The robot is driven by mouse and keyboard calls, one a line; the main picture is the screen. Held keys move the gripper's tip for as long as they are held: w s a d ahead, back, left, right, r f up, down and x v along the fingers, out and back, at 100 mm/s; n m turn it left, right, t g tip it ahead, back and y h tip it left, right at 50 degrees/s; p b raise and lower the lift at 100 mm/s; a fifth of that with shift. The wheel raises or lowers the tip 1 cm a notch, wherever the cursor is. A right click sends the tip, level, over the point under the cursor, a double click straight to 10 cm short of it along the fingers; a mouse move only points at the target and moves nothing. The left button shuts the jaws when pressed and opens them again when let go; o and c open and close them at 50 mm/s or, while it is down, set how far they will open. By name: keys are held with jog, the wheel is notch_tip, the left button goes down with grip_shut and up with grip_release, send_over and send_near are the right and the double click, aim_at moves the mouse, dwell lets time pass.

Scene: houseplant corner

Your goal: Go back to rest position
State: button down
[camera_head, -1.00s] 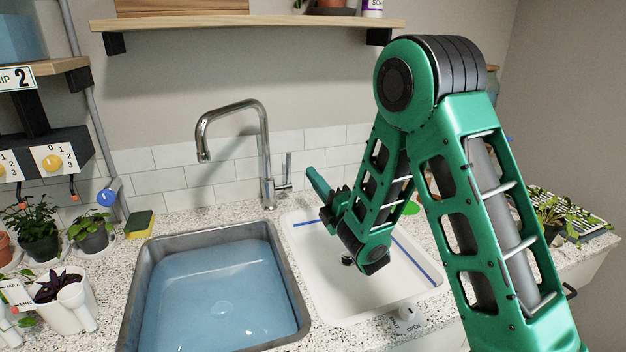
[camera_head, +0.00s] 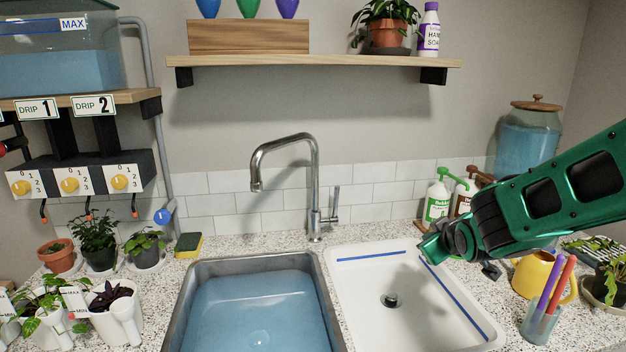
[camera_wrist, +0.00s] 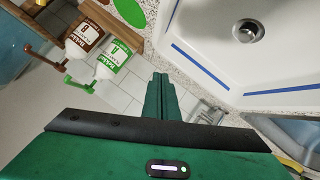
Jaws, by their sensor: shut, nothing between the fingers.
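My gripper (camera_head: 432,250) is green, shut and empty. In the head view it hangs over the back right part of the white tray basin (camera_head: 358,292), with my arm reaching in from the right edge. In the wrist view the closed fingers (camera_wrist: 160,97) show at the middle, and the basin with its drain (camera_wrist: 247,30) and blue stripes lies at the upper right. No contact with any object shows.
The sink (camera_head: 262,318) holds blue water, with a faucet (camera_head: 316,190) behind. A shelf (camera_head: 325,62) is above.

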jog(key=s+d+m+g+y, duration=0.1)
jog(key=s+m+g, duration=0.55)
jog(key=s, duration=1.45)
jog(key=s+d+f+m+g, duration=0.1)
jog(key=s+d+m+g, duration=0.1)
jog(key=s+d, duration=0.3)
jog(key=s+d+f+m+g, duration=0.2)
jog(key=s+d+m+g, duration=0.1)
jog(key=s, duration=0.8)
jog(key=d+m, duration=0.1)
jog(key=d, duration=0.1)
jog(key=shift+s+d, duration=0.15)
jog(key=shift+d, duration=0.2)
jog(key=shift+w+f, duration=0.2)
jog(key=shift+w, duration=0.45)
jog(key=c, duration=2.5)
grip_release()
